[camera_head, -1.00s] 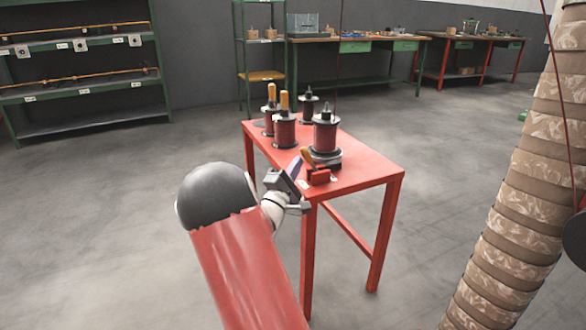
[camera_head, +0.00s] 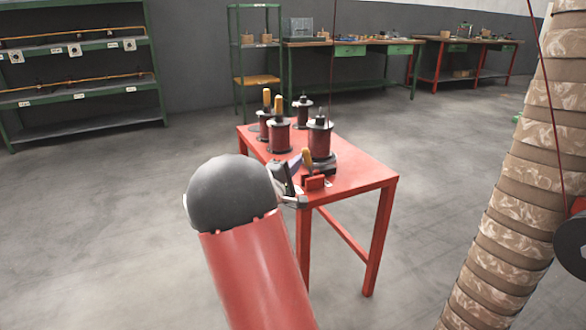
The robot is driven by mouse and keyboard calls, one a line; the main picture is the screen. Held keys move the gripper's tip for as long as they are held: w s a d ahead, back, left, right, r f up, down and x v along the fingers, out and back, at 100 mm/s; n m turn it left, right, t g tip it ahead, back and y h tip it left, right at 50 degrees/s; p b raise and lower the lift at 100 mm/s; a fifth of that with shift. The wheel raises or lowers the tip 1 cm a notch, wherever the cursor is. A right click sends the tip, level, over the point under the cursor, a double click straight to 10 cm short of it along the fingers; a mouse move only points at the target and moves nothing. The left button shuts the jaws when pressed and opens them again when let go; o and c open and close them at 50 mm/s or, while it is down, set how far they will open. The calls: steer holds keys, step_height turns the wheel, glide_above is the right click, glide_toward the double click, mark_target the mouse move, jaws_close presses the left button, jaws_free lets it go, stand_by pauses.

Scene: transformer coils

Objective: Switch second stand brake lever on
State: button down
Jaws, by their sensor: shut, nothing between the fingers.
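A red table (camera_head: 352,174) holds several dark-red wire spools on stands. The nearest spool (camera_head: 319,141) sits at the right on a round dark base (camera_head: 321,164). A short yellow-handled lever (camera_head: 307,157) stands almost upright at the front left of that base, behind a red block (camera_head: 314,182). Two spools further left have tall yellow handles (camera_head: 278,106) pointing up. My gripper (camera_head: 296,163) is shut and empty, just left of the short lever. Its tips look very close to the handle; I cannot tell whether they touch. My forearm and wrist hide the gripper's near side.
A large tan wrapped coil column (camera_head: 520,190) stands close on the right, with a dark red cord beside it. Green shelves (camera_head: 82,90) and workbenches (camera_head: 350,42) line the back wall. The grey floor around the table is clear.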

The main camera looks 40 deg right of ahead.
mark_target(308, 154)
steer(key=shift+s+d+r+m+g+y, duration=0.25)
steer(key=shift+d+r+m+g+y, duration=0.35)
steer(key=shift+d+r+m+y, duration=0.3)
steer(key=shift+s+d+r+m+y, duration=0.15)
steer(key=shift+d+m+y, duration=0.15)
steer(key=shift+d+y, duration=0.3)
steer(key=shift+s+d+r+m+y, duration=0.15)
steer(key=shift+d+m+y, duration=0.15)
steer(key=shift+d+y, duration=0.25)
steer(key=shift+s+d+m+g+y+p, duration=0.15)
steer(key=shift+d+m+y+p, duration=0.25)
steer(key=shift+d+y+p, duration=0.4)
steer(key=shift+s+d+m+g+y+p, duration=0.15)
steer(key=shift+d+m+y+p, duration=0.3)
steer(key=shift+y+p, duration=0.5)
steer(key=shift+f, duration=0.1)
steer(key=shift+w, duration=0.1)
steer(key=a, duration=0.1)
steer(key=w+a+r+p, duration=0.1)
steer(key=a+r, duration=0.1)
steer(key=shift+w+r, duration=0.15)
steer(key=shift+w, duration=0.1)
steer(key=b+v, duration=0.1)
steer(key=v, duration=0.9)
steer(key=shift+a+f, duration=0.3)
steer(key=shift+f, duration=0.05)
